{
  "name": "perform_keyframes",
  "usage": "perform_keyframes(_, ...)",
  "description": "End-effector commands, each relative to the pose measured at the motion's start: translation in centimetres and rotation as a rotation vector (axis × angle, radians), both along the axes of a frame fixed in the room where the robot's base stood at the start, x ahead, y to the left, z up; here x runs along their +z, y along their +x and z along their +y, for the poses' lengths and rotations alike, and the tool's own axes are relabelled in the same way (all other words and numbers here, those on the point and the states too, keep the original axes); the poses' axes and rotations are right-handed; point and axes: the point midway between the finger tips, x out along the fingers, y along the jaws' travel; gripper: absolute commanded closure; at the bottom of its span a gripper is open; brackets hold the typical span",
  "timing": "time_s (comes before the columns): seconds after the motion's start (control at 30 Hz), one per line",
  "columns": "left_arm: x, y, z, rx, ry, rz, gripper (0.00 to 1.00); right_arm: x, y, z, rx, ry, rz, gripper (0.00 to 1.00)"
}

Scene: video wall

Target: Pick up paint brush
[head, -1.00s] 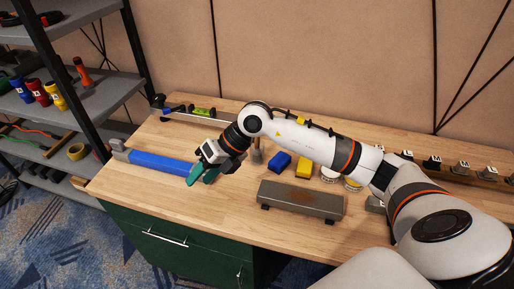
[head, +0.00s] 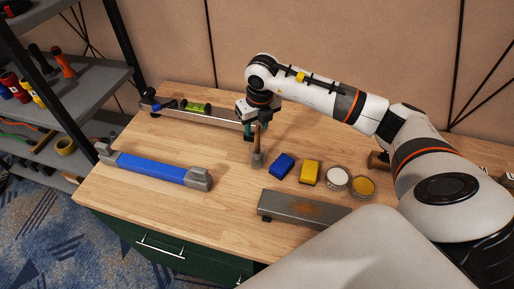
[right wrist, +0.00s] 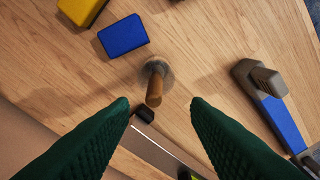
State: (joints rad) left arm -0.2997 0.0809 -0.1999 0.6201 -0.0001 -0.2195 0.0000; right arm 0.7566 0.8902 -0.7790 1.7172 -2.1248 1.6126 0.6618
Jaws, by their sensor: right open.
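The paint brush (head: 256,146) stands upright on the wooden workbench, brown handle up and greyish bristle end down. In the right wrist view its handle (right wrist: 154,90) points up towards the camera, just ahead of the gap between my fingers. My right gripper (head: 248,131) is open, its green fingers pointing down close to the top of the handle. The right wrist view shows both fingers (right wrist: 160,106) apart with nothing between the tips. Whether either finger touches the handle I cannot tell. My left gripper is out of view.
A blue block (head: 283,163), a yellow block (head: 310,173) and two round tins (head: 338,178) stand right of the brush. A grey metal block (head: 300,209) lies in front. A blue bar with grey ends (head: 150,167) lies left. A long rail (head: 215,120) runs behind.

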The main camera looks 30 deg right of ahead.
Motion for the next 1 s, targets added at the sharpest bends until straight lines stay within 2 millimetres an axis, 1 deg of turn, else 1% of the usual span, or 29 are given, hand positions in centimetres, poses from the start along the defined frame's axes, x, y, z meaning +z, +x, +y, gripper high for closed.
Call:
perform_keyframes(0.03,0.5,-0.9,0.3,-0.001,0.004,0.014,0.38,-0.7,0.0,0.0,-0.001,0.0,0.003,0.57)
perform_keyframes(0.1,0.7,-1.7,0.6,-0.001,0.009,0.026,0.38,-1.5,0.2,0.0,0.0,0.001,0.002,0.57)
perform_keyframes(0.17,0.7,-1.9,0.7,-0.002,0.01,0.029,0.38,-2.1,0.3,-0.1,-0.001,0.001,0.001,0.57)
perform_keyframes(0.27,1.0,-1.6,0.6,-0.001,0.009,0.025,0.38,-2.7,0.4,-0.1,0.0,0.001,0.0,0.57)
perform_keyframes(0.37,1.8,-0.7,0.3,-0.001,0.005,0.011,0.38,-3.6,0.3,-0.2,-0.001,0.001,0.003,0.57)
perform_keyframes(0.47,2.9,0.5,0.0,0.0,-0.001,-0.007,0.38,-5.1,0.2,-0.5,-0.001,0.002,0.005,0.57)
perform_keyframes(0.53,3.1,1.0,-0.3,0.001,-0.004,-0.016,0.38,-6.3,0.4,-0.5,0.0,0.001,0.002,0.57)
perform_keyframes(0.6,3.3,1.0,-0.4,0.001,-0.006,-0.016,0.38,-7.1,0.6,-0.5,0.0,0.002,0.001,0.57)
perform_keyframes(0.7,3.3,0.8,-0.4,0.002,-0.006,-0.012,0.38,-7.7,0.7,-0.5,0.0,0.002,-0.001,0.57)
perform_keyframes(0.9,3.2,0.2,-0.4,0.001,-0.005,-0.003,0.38,-7.8,0.7,-0.5,0.001,0.001,-0.002,0.57)
perform_keyframes(0.93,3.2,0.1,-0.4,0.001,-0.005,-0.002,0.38,-7.8,0.7,-0.5,0.001,0.001,-0.002,0.6)
perform_keyframes(1.0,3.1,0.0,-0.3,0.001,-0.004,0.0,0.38,-7.8,0.7,-0.5,0.001,0.001,-0.002,0.72)
